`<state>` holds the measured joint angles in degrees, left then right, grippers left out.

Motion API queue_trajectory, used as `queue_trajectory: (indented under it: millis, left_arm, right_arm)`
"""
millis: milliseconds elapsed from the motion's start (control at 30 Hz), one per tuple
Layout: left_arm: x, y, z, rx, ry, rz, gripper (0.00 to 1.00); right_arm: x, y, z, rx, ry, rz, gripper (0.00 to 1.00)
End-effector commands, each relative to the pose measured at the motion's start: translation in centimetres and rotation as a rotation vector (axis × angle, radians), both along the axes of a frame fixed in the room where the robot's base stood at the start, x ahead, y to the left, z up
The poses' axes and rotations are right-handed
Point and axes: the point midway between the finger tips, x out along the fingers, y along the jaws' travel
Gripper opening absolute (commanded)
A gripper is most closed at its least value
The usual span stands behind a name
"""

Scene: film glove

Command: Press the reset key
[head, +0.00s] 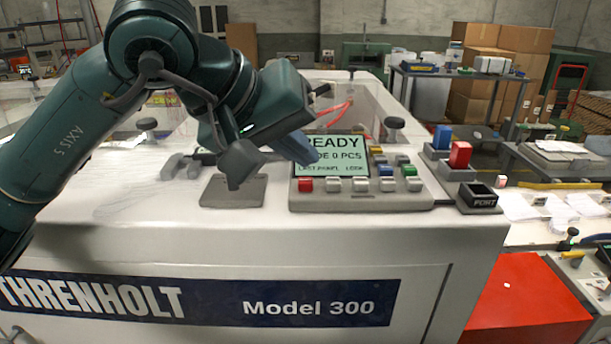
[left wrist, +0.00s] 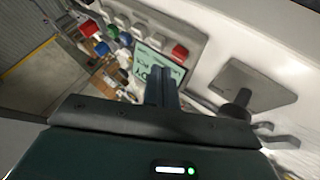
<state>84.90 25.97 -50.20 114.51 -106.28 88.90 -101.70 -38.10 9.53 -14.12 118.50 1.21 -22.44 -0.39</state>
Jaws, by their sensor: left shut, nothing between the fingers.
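The control panel (head: 360,203) lies on top of the white machine, with a green display (head: 332,170) reading "READY" and "0 PCS", partly hidden. A red key (head: 305,184) sits at its front left corner, beside a row of pale keys (head: 360,184); no key label is legible. More keys, blue, green, yellow and grey, stand right of the display. My left gripper (head: 314,157) is shut and empty, its fingertips in front of the display and behind the red key in the picture. The left wrist view shows the fingers (left wrist: 162,80) over the display, with the red key (left wrist: 180,53) beside them.
A grey plate (head: 225,192) with a dark upright part lies left of the panel. To the right stand a blue block (head: 442,137), a red block (head: 460,154) and a dark box marked "PORT" (head: 479,196). The white top in front of the panel is clear.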

Motion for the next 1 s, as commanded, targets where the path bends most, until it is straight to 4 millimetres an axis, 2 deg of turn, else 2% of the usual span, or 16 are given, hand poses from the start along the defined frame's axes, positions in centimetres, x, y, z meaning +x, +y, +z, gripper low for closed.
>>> queue_trajectory:
  millis: [433,1000]
  left_arm:
    - [0.0,0.0,4.5,0.0,-0.001,0.001,0.0]
    - [0.0,0.0,4.6,0.0,0.0,0.0,0.0]
  right_arm:
    - [0.0,-0.1,2.7,-0.002,0.001,-0.001,0.0]
    - [0.0,-0.1,2.7,-0.002,0.002,-0.002,0.0]
